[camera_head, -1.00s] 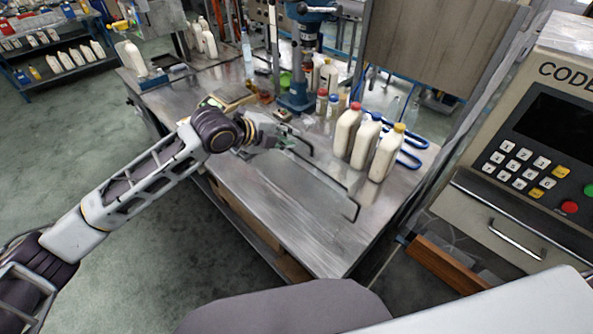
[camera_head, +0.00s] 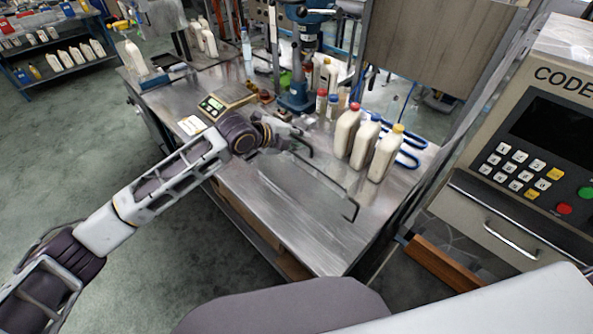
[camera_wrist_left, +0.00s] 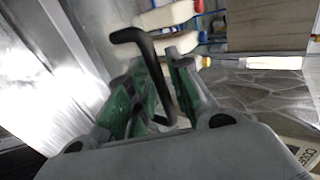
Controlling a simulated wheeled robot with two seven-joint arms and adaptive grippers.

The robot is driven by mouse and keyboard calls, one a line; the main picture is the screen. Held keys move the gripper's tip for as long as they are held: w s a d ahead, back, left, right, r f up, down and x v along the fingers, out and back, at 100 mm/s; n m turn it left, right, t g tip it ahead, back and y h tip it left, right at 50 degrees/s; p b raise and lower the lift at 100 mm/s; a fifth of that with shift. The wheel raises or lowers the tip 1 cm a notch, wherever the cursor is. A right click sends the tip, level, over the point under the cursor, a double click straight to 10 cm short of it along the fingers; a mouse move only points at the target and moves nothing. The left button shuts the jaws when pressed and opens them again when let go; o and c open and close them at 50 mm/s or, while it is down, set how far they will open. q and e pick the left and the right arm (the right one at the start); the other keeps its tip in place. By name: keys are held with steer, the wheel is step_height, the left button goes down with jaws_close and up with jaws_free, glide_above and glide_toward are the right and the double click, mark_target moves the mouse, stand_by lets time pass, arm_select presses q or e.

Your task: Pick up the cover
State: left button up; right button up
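The cover (camera_head: 300,182) is a flat, see-through sheet with a black bar handle (camera_head: 352,212), lying on the metal table. My left gripper (camera_head: 300,143) is at the far left end of the cover. In the left wrist view, the bent black handle (camera_wrist_left: 133,36) passes between the green-padded fingers of my left gripper (camera_wrist_left: 160,75). The fingers look apart around the handle, and no clear grip on it shows. The fingertips are small and partly hidden in the head view. My right gripper is not in view.
A blue drill press (camera_head: 298,95) stands behind, and a scale (camera_head: 222,102) sits at the back left. A control console (camera_head: 520,150) is at the right.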

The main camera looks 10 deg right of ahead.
arm_select(q)
steer(key=shift+c, duration=0.4)
jaws_close()
steer(key=shift+r, duration=0.1)
